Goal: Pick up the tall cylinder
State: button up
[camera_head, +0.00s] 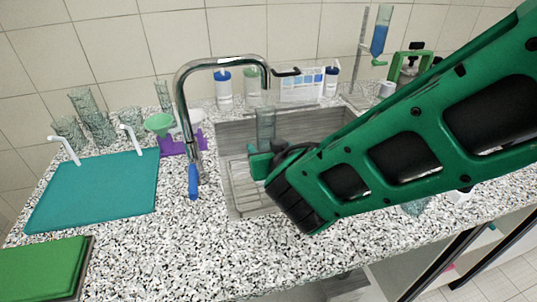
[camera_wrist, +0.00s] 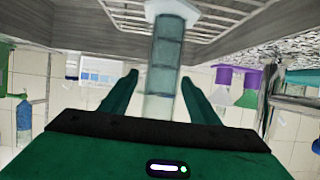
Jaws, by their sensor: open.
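A tall clear glass cylinder (camera_head: 266,122) stands in the sink, its upper part showing above my gripper in the head view. In the upside-down wrist view the cylinder (camera_wrist: 164,65) runs between my two fingers, with its pale base (camera_wrist: 172,9) at the top of the picture near the rack. My gripper (camera_head: 262,160) is green, open, and reaches into the sink area. In the wrist view my gripper (camera_wrist: 160,82) has one finger on each side of the cylinder, with visible gaps. The cylinder's lower part is hidden in the head view.
The chrome faucet (camera_head: 180,100) arches close to my gripper's left. The sink (camera_head: 240,135) holds a wire rack (camera_head: 241,185). Bottles (camera_head: 223,90) stand behind. A purple rack (camera_head: 170,146), a teal mat (camera_head: 95,190) and glassware (camera_head: 90,115) are at left.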

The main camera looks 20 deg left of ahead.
aim_at(263, 146)
jog(key=x, duration=0.2)
jog(key=f+x, duration=0.1)
jog(key=x, duration=0.1)
jog(key=shift+w+a, duration=0.1)
jog(key=c, duration=1.4)
